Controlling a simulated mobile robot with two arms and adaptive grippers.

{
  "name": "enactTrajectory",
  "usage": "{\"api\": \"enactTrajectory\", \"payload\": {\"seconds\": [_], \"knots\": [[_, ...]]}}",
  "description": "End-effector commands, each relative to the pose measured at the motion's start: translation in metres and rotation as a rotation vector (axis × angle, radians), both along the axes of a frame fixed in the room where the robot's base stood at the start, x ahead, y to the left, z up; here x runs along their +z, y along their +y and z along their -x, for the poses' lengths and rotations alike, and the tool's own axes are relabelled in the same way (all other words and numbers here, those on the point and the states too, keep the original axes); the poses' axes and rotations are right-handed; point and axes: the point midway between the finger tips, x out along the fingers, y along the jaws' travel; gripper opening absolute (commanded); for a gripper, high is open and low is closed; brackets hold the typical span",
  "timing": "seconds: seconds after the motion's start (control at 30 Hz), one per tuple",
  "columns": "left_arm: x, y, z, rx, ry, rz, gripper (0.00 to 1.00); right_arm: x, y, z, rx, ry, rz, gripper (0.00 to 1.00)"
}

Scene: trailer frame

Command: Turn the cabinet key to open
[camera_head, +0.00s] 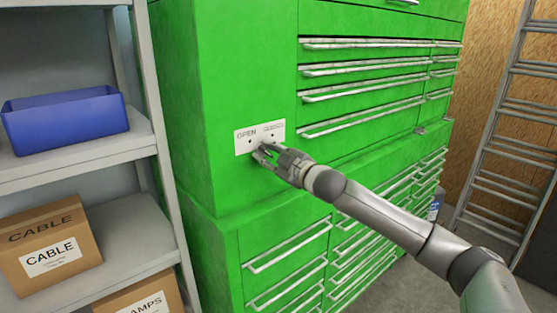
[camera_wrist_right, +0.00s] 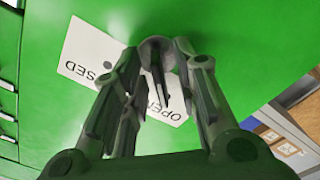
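The green cabinet (camera_head: 240,60) has a white plate (camera_head: 245,150) on its front, marked OPEN at the left and CLOSED at the right. The plate shows upside down in the right wrist view (camera_wrist_right: 85,50). There, a round grey lock with the key (camera_wrist_right: 157,75) standing out of it, seen nearly edge-on, is at the plate's edge. My right gripper (camera_head: 262,152) is at the plate's lower edge and hides the key in the head view. In the wrist view its fingers (camera_wrist_right: 155,60) are apart, one on each side of the key, with visible gaps. My left gripper is out of view.
Cabinet drawers with long handles (camera_head: 365,68) lie right of and below the plate. A grey shelf (camera_head: 75,160) stands at the left with a blue bin (camera_head: 65,115) and a cable box (camera_head: 50,245). A ladder (camera_head: 510,110) leans at the right.

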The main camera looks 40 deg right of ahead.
Motion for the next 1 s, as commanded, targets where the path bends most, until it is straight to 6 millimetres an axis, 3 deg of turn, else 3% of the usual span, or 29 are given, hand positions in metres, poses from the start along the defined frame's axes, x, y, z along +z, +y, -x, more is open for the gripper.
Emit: {"api": "enactTrajectory", "payload": {"seconds": [1.0], "knots": [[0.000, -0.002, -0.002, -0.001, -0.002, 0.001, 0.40, -0.001, -0.007, 0.087, 0.000, 0.003, 0.002, 0.29]]}}
